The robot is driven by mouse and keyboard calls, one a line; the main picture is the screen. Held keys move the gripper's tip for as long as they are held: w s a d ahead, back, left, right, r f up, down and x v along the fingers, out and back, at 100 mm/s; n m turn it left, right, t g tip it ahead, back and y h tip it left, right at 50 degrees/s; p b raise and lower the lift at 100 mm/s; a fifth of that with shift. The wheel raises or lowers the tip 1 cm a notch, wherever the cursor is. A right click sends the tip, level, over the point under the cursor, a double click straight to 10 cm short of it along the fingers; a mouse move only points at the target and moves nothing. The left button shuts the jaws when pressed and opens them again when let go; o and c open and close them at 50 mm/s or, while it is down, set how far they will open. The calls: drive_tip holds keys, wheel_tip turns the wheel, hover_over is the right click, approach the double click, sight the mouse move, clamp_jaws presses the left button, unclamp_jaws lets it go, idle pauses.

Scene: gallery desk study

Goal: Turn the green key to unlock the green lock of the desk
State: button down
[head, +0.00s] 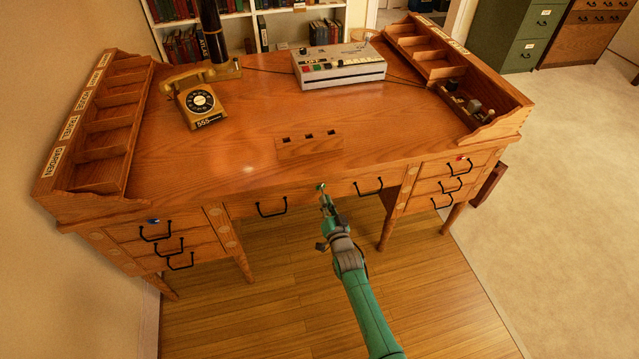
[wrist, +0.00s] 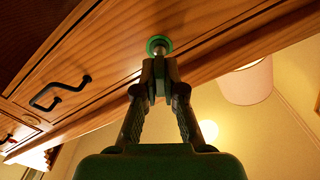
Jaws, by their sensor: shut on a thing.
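The desk (head: 252,150) is wooden with a wide top and drawers below. The green lock (wrist: 159,44) is a round green ring on the middle drawer front; in the head view it is a small green spot (head: 320,186). My gripper (wrist: 160,72) is right in front of the lock, its fingers closed together and pointing at it. In the head view my gripper (head: 325,198) reaches the middle drawer from below. The green key is mostly hidden between the fingertips, at the lock. I cannot tell how far the key is turned.
Black drawer handles sit left (head: 272,207) and right (head: 369,187) of the lock. A blue lock (head: 153,221) and a red lock (head: 461,158) mark the side drawers. A phone (head: 200,102) and a grey console (head: 338,66) stand on top. The floor in front is clear.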

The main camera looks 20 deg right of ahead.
drive_tip(key=shift+r, duration=0.1)
drive_tip(key=shift+m, duration=1.5)
